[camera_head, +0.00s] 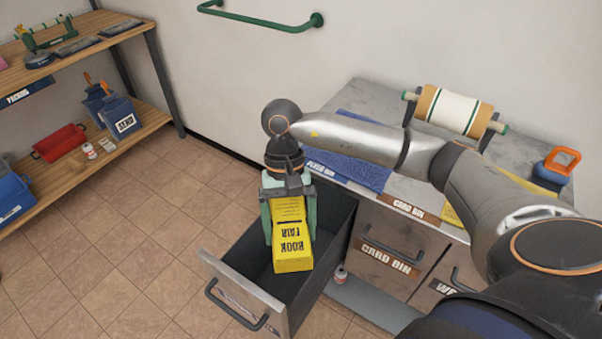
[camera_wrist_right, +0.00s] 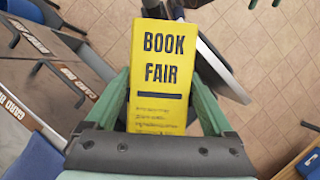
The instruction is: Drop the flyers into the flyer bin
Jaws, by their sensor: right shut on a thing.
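The flyers are a yellow stack (camera_head: 292,262) printed "BOOK FAIR". My right gripper (camera_head: 290,225) is shut on them, with its green fingers on either side. It holds the stack over the open drawer (camera_head: 333,240) at the left end of the counter; the gap to the drawer floor is hard to judge. A "FLYER BIN" label (camera_head: 320,164) is on the counter edge above this drawer. In the right wrist view the flyers (camera_wrist_right: 165,75) sit between the fingers (camera_wrist_right: 160,105). My left gripper is not in view.
The closed card bin (camera_head: 390,248) is right of the open drawer. A paper roll (camera_head: 448,110) and a blue mat (camera_head: 350,160) are on the counter. A small bottle (camera_head: 340,273) stands below. A wooden shelf (camera_head: 100,140) is at left; tiled floor between is clear.

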